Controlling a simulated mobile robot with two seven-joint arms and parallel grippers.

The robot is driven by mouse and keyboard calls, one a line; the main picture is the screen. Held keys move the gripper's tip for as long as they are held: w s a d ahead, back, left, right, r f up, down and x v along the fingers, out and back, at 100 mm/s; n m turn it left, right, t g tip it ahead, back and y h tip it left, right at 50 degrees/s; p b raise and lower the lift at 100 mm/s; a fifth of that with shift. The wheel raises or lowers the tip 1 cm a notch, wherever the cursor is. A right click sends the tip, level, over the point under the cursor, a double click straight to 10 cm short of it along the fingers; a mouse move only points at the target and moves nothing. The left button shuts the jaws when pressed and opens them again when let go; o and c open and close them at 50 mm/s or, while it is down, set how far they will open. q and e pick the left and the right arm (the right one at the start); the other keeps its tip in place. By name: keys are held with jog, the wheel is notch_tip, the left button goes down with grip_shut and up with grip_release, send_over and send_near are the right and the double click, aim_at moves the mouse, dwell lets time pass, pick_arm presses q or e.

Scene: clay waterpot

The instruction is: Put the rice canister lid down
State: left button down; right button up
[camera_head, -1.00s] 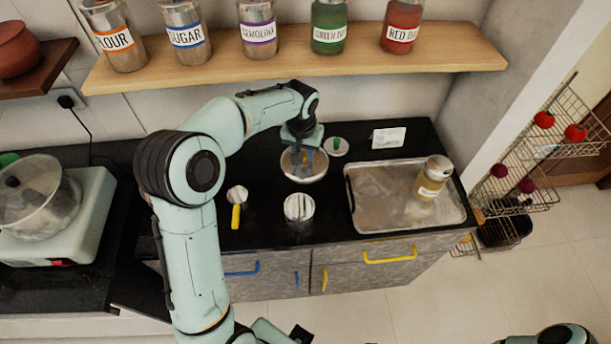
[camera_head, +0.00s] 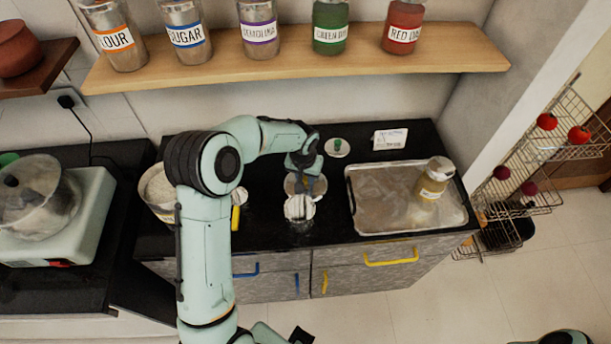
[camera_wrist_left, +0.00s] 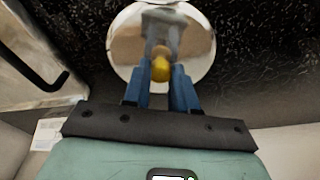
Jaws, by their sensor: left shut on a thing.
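My left gripper (camera_head: 308,186) is shut on the knob of a round, shiny lid, which I take for the rice canister lid (camera_head: 292,184). In the left wrist view, the blue fingers (camera_wrist_left: 161,85) close around its yellow knob (camera_wrist_left: 160,69), and the mirror-like disc (camera_wrist_left: 128,48) lies beyond them. In the head view, the gripper partly covers the lid. The lid's near edge lies beside or over a round, pale-topped container (camera_head: 299,209); I cannot tell whether they touch. My right gripper is out of view.
A metal tray (camera_head: 380,208) with a yellow-labelled jar (camera_head: 432,180) is at the right. A green-knobbed lid (camera_head: 338,148) and a white card (camera_head: 390,139) lie behind. A yellow-handled scoop (camera_head: 236,216) and a pot (camera_head: 157,187) are left. Black counter (camera_head: 325,225) shows between.

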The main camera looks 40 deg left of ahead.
pick_arm(q)
jog(key=shift+f, duration=0.15)
jog(key=c, duration=1.3)
grip_release()
jog(key=shift+f, duration=0.1)
jog(key=shift+c, duration=0.2)
jog(key=o, duration=0.4)
jog(key=shift+o, duration=0.2)
